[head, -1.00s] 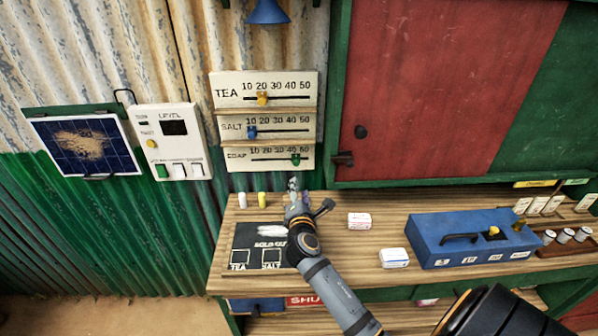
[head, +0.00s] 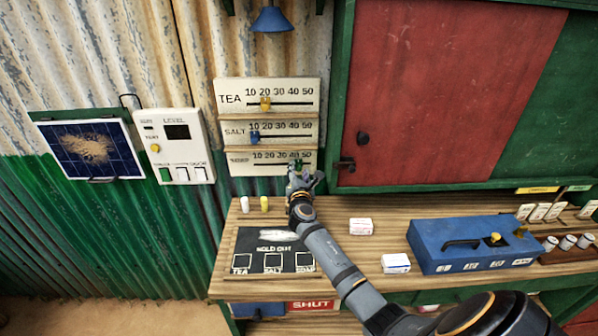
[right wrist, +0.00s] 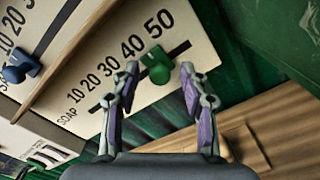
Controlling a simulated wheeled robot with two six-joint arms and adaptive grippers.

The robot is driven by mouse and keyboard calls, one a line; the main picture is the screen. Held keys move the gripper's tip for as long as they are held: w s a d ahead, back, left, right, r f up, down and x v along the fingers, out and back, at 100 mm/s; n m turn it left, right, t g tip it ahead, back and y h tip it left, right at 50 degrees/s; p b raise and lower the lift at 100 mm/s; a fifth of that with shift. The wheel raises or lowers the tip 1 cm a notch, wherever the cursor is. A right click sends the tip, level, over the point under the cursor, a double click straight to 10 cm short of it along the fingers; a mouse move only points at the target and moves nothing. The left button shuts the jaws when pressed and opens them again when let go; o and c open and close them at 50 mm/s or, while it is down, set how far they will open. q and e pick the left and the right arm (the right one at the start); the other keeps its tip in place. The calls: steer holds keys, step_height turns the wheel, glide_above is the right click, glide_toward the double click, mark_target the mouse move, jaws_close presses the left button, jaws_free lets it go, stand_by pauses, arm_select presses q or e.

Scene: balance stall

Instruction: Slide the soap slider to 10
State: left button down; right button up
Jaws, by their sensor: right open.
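The soap slider's green knob (right wrist: 156,66) sits at about 40 on the lowest scale board, marked SOAP (right wrist: 112,75). In the head view that knob (head: 298,164) shows just above my right gripper (head: 304,180). In the right wrist view my right gripper (right wrist: 159,72) is open, one finger on each side of the knob in the picture. I cannot tell whether the fingers touch it. The 10 mark lies to the left along the slot. My left gripper is not in view.
The salt board with its blue knob (head: 255,137) and the tea board with its yellow knob (head: 265,103) are above. Below is a wooden counter with a white piece (head: 245,204), a yellow piece (head: 264,203), soap packs (head: 396,263) and a blue box (head: 470,242).

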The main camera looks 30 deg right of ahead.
jaws_close()
stand_by(0.3)
steer(key=w+a+b, duration=0.2)
steer(key=a, duration=0.2)
steer(key=w+a+b, duration=0.2)
steer(key=a, duration=0.1)
steer(key=w+a+b, duration=0.2)
steer(key=w+a, duration=0.1)
steer(key=a, duration=0.1)
steer(key=shift+w+a+f, duration=0.1)
steer(key=shift+a+f, duration=0.15)
steer(key=shift+a, duration=0.05)
steer(key=shift+w+a+r+b, duration=0.1)
steer(key=shift+w+a+b, duration=0.05)
steer(key=shift+a+b, duration=0.15)
steer(key=shift+d+r, duration=0.1)
steer(key=shift+r, duration=0.05)
